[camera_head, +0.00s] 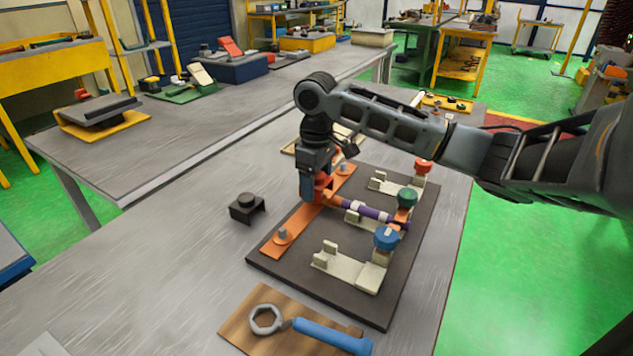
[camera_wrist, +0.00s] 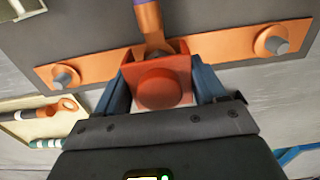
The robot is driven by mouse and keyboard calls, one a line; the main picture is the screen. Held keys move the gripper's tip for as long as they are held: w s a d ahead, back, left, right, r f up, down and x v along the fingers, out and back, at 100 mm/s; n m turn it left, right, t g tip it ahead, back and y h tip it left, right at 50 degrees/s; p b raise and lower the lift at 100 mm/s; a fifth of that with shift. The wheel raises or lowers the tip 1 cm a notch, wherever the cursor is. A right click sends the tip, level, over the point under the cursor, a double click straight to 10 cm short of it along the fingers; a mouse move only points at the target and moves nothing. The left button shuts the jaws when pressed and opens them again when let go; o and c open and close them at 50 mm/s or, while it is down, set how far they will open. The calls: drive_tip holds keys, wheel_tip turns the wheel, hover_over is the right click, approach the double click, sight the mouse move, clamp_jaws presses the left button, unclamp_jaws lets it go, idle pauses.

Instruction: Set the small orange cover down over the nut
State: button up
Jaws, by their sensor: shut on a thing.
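My gripper (camera_head: 318,182) points down over the middle of the orange bar (camera_head: 269,246). It is shut on the small orange cover (camera_head: 326,190). In the wrist view the cover (camera_wrist: 160,82) is a boxy orange piece with a round raised top, between my two blue fingers (camera_wrist: 163,88). It sits at the middle of the orange bar (camera_wrist: 225,56), over the end of the purple rod's orange lug (camera_wrist: 155,44). The nut under it is hidden. I cannot tell whether the cover rests on the bar. Two grey nuts show uncovered, a left one (camera_wrist: 65,77) and a right one (camera_wrist: 275,45).
The dark board (camera_head: 390,310) carries pale cradles with red, green (camera_head: 406,196) and blue (camera_head: 387,237) knobs. A black bracket-like piece (camera_head: 246,208) stands left of it. A wooden board (camera_head: 240,328) with a blue-handled wrench (camera_head: 320,333) lies in front.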

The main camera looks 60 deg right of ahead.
drive_tip(key=shift+f, duration=1.1)
idle(0.6)
drive_tip(key=o, duration=1.1)
drive_tip(key=shift+r, duration=0.1)
wheel_tip(320, 180, up, 7)
drive_tip(key=p, duration=0.6)
